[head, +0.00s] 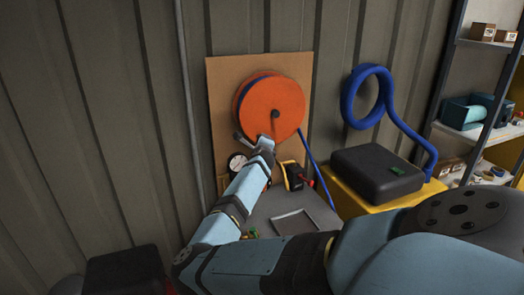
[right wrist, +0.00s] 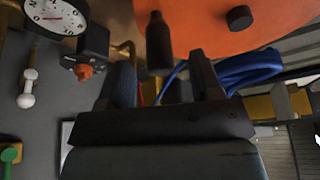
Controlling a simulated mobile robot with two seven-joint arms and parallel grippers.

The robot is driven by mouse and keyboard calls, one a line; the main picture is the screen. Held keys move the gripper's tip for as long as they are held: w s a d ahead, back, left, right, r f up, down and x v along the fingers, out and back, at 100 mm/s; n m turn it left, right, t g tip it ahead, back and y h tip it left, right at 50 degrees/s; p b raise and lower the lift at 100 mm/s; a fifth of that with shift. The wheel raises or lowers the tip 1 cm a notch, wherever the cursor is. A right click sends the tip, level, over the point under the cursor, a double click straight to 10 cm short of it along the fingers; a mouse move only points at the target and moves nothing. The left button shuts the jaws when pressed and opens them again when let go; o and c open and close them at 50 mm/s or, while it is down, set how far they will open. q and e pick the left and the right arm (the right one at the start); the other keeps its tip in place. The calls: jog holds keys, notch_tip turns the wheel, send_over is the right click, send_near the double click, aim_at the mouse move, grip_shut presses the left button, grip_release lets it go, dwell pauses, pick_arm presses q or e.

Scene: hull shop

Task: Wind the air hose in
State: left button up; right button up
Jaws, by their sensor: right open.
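The orange hose reel (head: 273,105) is mounted on a brown board (head: 225,85) against the wall, with blue hose behind its disc. A length of blue hose (head: 312,162) hangs from its lower right side. My right gripper (head: 259,142) is at the reel's lower edge. In the right wrist view my right gripper (right wrist: 162,62) is open, its fingers spread below the orange disc (right wrist: 215,28). A dark handle (right wrist: 158,40) shows between and just beyond the fingertips; I cannot tell whether they touch it. A dark hub knob (right wrist: 238,18) is on the disc. My left gripper is out of view.
A round gauge (head: 237,162) and a black-and-yellow device (head: 293,176) sit below the reel. A black case (head: 376,173) rests on a yellow cabinet (head: 352,208). A thick blue hose coil (head: 347,103) hangs on the wall at right. Shelving (head: 455,65) stands far right.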

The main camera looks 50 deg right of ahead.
jog(key=b+v, duration=0.1)
jog(key=v, duration=0.7)
jog(key=shift+s+a, duration=0.25)
jog(key=shift+a, duration=0.05)
